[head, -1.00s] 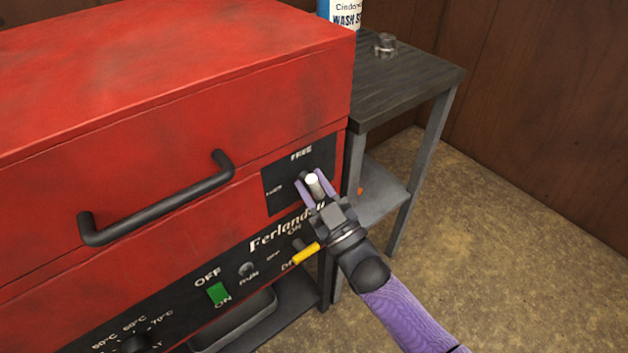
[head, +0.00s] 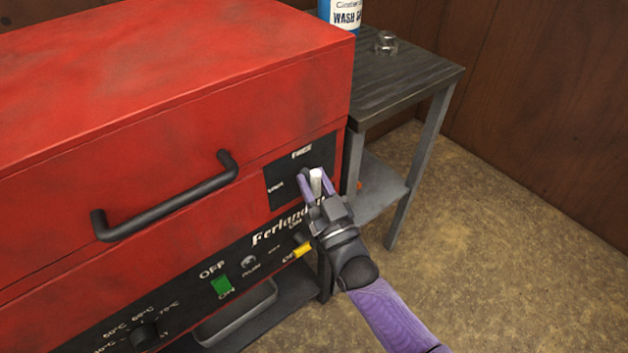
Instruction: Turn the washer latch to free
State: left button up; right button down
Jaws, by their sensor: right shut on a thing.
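The red washer (head: 150,90) fills the left of the head view. Its latch (head: 316,182) has a pale, roughly upright handle on a black plate (head: 281,185) at the washer's right front. The plate bears the word FREE at its top and another, blurred word at its left. My right gripper (head: 316,184) is shut on the latch handle, with its purple fingers on either side. The gripper hides the lower right of the plate and the latch's pivot. My left gripper is not in view.
A black bar handle (head: 165,205) juts from the washer front. Below are a green switch (head: 221,286), a yellow lever (head: 302,250) and a dial (head: 144,336). A dark side table (head: 410,75) holds a bottle (head: 340,14) and a metal nut (head: 386,42). Floor at right is clear.

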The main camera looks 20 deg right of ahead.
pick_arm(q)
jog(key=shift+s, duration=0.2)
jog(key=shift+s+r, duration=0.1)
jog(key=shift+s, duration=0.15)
pick_arm(e)
jog(key=shift+c, duration=2)
grip_release()
pick_arm(q)
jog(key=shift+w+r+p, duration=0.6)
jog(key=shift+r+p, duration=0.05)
jog(key=shift+p, duration=0.1)
pick_arm(e)
jog(key=v, duration=1)
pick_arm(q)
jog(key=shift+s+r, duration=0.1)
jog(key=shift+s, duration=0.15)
pick_arm(e)
jog(key=shift+f, duration=0.15)
